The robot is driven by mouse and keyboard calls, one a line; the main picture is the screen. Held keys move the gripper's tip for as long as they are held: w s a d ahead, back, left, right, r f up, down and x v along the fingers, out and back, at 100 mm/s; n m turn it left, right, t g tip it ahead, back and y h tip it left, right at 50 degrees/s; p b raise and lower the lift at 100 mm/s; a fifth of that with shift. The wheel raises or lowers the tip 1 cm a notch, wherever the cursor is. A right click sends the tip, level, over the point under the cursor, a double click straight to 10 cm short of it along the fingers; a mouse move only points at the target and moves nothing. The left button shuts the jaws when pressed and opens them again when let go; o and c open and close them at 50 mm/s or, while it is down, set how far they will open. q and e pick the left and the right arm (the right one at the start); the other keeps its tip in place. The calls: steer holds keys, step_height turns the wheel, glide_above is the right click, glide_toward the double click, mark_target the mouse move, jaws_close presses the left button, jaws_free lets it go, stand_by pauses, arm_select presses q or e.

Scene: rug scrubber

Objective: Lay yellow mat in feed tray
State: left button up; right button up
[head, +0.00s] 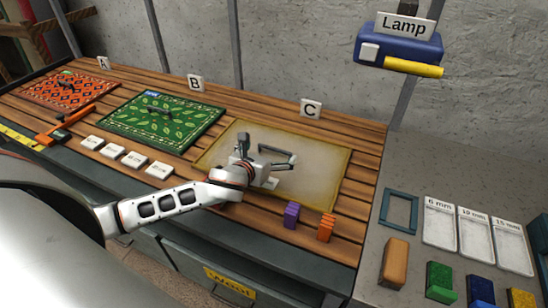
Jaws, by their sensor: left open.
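A pale yellow-beige rectangular mat or panel (318,178) with a yellowish border lies flat on the slatted wooden bench behind which the C sign stands. I cannot tell for sure that it is the yellow mat. My left gripper (268,152) is over its left part, open, with its fingers apart. I cannot tell whether the gripper touches the surface, and the arm hides part of the near left edge. No feed tray is clearly identifiable. My right gripper is not in view.
A green leaf-patterned mat (185,122) lies at B and a red patterned mat (62,92) at A. White labelled tiles (113,150) line the near edge. Purple (291,215) and orange (326,228) blocks stand near C. A grey counter (375,284) at right holds coloured blocks.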

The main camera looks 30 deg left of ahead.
mark_target(274, 149)
arm_select(q)
steer(key=x, duration=0.4)
steer(key=shift+f, duration=0.15)
steer(key=c, duration=1.6)
steer(key=shift+c, duration=0.2)
step_height(274, 149, up, 20)
steer(key=s+d+r, duration=0.7)
steer(key=s, duration=0.3)
steer(key=shift+d+r+m+h, duration=0.3)
steer(key=shift+d+h, duration=0.05)
steer(key=shift+h, duration=0.05)
